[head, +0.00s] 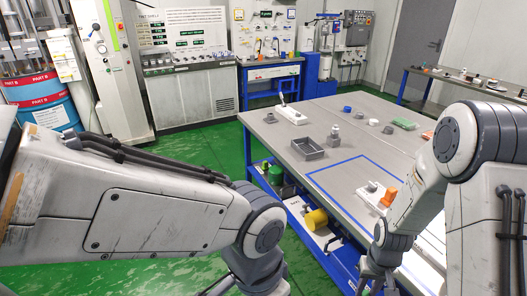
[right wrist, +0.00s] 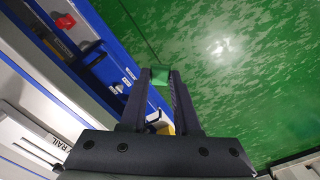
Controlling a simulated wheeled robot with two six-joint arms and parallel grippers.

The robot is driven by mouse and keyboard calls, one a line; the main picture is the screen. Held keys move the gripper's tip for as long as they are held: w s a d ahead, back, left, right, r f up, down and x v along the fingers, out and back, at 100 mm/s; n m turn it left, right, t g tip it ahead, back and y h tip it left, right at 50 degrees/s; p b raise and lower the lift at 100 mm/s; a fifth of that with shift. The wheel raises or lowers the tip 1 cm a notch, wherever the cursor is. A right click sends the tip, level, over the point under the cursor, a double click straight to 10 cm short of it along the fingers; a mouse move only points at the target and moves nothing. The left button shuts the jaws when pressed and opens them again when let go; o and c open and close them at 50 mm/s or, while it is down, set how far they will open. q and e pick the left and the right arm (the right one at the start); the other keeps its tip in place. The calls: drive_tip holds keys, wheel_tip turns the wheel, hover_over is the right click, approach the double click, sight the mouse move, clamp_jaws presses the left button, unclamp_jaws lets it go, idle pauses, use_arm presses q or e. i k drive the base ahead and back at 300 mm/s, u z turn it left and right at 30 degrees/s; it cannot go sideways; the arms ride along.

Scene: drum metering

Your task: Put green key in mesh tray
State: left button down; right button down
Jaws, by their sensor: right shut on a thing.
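My right gripper (right wrist: 160,80) is shut on a small green block, the green key (right wrist: 160,75), held between its fingertips over the green floor in the right wrist view. In the head view my right gripper (head: 376,283) hangs low by the table's front right side, cut by the bottom edge; the key cannot be made out there. A grey square open tray (head: 308,153) stands on the table left of centre; I cannot tell whether its walls are mesh. It looks empty. My left gripper (head: 235,287) is partly cut off at the bottom, its fingers unclear.
A grey fitting (head: 333,135) stands behind the tray. Several small parts lie toward the back. A yellow cylinder (head: 316,219) sits on the blue lower shelf.

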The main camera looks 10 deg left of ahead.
sight(307, 150)
drive_tip(key=u, duration=2.1)
drive_tip(key=k, duration=0.65)
drive_tip(key=z, duration=1.45)
drive_tip(key=i, duration=0.8)
drive_tip(key=z, duration=0.05)
